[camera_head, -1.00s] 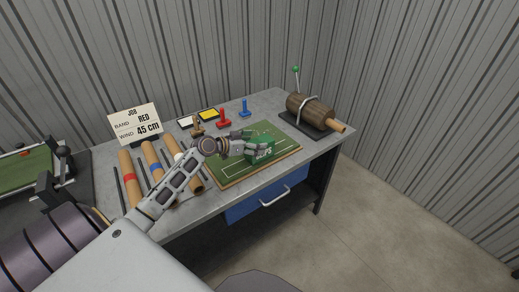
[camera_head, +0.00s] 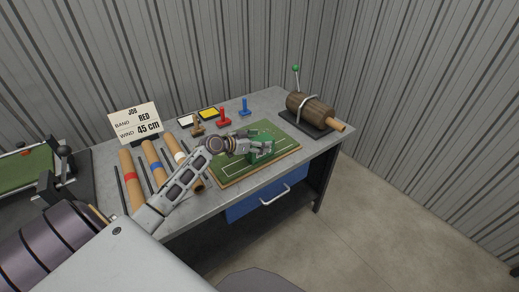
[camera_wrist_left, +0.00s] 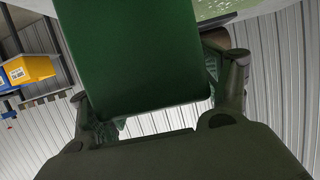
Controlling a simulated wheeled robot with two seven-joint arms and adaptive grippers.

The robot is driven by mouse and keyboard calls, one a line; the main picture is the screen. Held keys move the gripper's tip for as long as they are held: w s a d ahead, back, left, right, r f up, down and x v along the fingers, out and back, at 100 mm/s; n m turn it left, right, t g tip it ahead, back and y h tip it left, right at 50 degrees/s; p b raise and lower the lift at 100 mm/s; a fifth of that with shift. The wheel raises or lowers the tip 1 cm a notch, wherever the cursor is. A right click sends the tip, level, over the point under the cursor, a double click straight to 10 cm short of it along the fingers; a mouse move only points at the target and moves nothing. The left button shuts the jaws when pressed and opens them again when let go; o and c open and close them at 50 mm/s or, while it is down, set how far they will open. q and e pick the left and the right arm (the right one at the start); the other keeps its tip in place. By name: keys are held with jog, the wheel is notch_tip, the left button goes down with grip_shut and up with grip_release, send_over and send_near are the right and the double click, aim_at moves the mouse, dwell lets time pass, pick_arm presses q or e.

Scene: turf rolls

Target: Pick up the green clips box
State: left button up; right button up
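The green clips box (camera_head: 262,151) stands on the green pitch-marked turf board (camera_head: 229,178) near its middle. My left gripper (camera_head: 257,145) reaches it from the left, with its fingers at the box. In the left wrist view the box's plain green face (camera_wrist_left: 130,50) fills the upper middle. The fingers of my left gripper (camera_wrist_left: 155,85) lie on either side of it, and the box partly hides the left-hand one. Whether the fingers press on the box cannot be told. My right gripper is not in view.
Rolls with red (camera_head: 131,175), blue (camera_head: 157,167) and white bands lie left of the board, partly under my arm. Red (camera_head: 224,121) and blue (camera_head: 245,107) stampers stand behind. A wooden drum (camera_head: 311,108) stands right. A job sign (camera_head: 135,122) stands back left.

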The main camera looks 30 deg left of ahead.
pick_arm(q)
jog(key=c, duration=0.8)
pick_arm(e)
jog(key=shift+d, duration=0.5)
pick_arm(q)
jog(key=shift+c, duration=0.3)
jog(key=shift+r, duration=0.1)
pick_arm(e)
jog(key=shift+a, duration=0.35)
pick_arm(q)
jog(key=shift+r, duration=0.55)
jog(key=shift+c, duration=0.2)
notch_tip(320, 180, up, 7)
jog(key=shift+f, duration=0.1)
jog(key=shift+r, duration=1.05)
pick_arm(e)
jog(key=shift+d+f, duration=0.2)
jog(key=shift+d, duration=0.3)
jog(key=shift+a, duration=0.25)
